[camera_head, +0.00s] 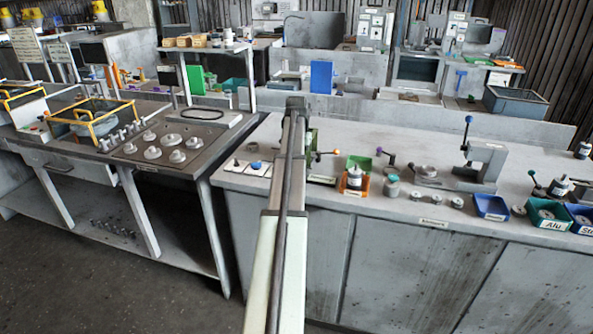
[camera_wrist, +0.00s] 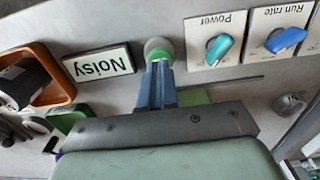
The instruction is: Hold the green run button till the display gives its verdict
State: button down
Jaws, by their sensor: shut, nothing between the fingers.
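In the head view my arm hides the button and the fingertips. I cannot make out the verdict display in either view.
The "Power" knob (camera_wrist: 219,48) and the "Run rate" knob (camera_wrist: 286,40) sit close beside the button. The "Noisy" label (camera_wrist: 98,65) and an orange tray (camera_wrist: 60,88) holding a dark part are on the other side. Blue trays (camera_head: 491,207) stand farther right on the bench.

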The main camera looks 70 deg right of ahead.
jog(key=shift+r, duration=2.55)
